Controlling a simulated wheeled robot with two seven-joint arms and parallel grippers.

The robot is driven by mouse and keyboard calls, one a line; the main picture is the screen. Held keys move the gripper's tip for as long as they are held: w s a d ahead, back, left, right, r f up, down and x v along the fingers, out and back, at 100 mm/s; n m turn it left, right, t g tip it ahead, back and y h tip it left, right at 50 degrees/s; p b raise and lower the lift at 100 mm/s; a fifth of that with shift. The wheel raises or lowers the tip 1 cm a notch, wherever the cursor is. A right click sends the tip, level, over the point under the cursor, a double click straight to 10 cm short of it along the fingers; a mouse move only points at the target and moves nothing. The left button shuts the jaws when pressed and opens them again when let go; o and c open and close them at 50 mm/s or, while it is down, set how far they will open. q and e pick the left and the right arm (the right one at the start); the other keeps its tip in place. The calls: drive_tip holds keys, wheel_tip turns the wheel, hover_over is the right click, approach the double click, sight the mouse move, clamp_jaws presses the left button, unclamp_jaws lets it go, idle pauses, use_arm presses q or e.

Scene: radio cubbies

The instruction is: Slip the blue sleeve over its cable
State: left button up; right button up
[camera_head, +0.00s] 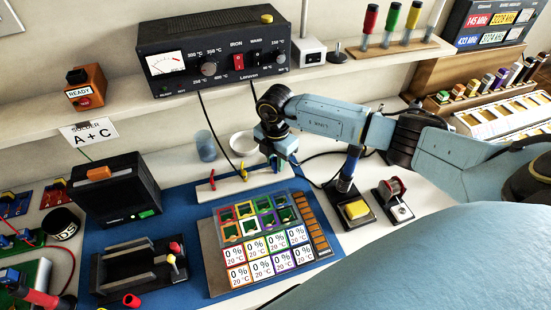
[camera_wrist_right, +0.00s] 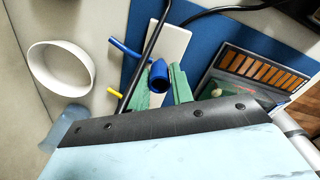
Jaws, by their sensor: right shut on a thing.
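The blue sleeve (camera_wrist_right: 158,76) is a short hollow tube held between the green fingertips of my right gripper (camera_wrist_right: 160,88). Its dark open end shows in the right wrist view. The sleeve and the rod look apart. My left gripper is not in view.
A yellow stub (camera_wrist_right: 115,92) and a white ring-shaped cup (camera_wrist_right: 60,78) are near the gripper. A red post (camera_head: 212,181) stands on the strip. A tray of coloured cells (camera_head: 210,245) lies in front. A sponge stand (camera_head: 355,210) is to the right.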

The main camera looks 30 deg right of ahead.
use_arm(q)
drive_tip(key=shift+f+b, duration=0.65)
use_arm(e)
drive_tip(key=shift+f, duration=1)
drive_tip(key=o, duration=1)
wheel_tip(320, 180, up, 7)
drive_tip(key=shift+r+p, duration=0.1)
drive_tip(key=shift+p, duration=0.45)
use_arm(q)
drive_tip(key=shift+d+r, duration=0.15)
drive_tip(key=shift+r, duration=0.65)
use_arm(e)
wheel_tip(320, 180, up, 6)
drive_tip(key=shift+r, duration=0.1)
